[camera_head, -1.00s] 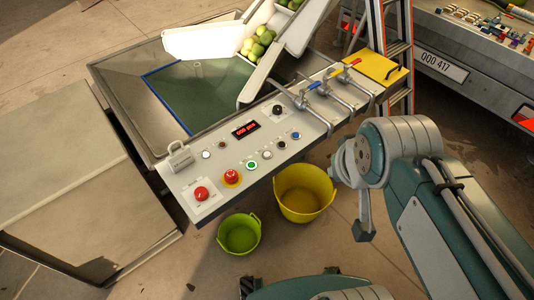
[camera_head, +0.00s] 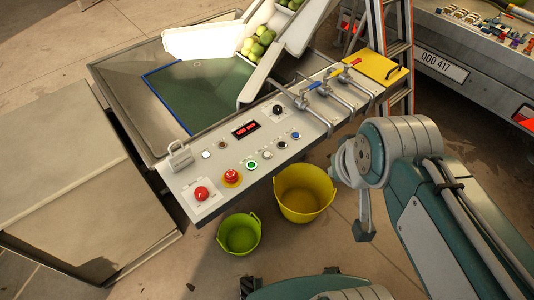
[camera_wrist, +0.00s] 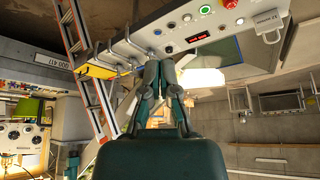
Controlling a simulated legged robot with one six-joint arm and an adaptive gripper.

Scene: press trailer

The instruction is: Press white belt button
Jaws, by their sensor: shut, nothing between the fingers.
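The control panel (camera_head: 222,163) slopes across the middle of the head view. A small white button (camera_head: 267,155) sits in its front row, between a green and a black button; it also shows in the wrist view (camera_wrist: 187,17). Another pale round button (camera_head: 206,155) lies farther left near the padlock. The labels are too small to read. My gripper (camera_head: 364,234) hangs right of the panel and apart from it, beyond the yellow bucket. In the wrist view my gripper (camera_wrist: 160,62) is shut and empty, with its fingers pointing toward the panel. No button is touched.
Pipes with valve handles (camera_head: 325,90) stand up from the panel's right end. A yellow bucket (camera_head: 305,192) and a green bucket (camera_head: 239,234) stand on the floor in front. A ladder (camera_head: 398,50) is behind right. Two red stop buttons sit at the panel's left.

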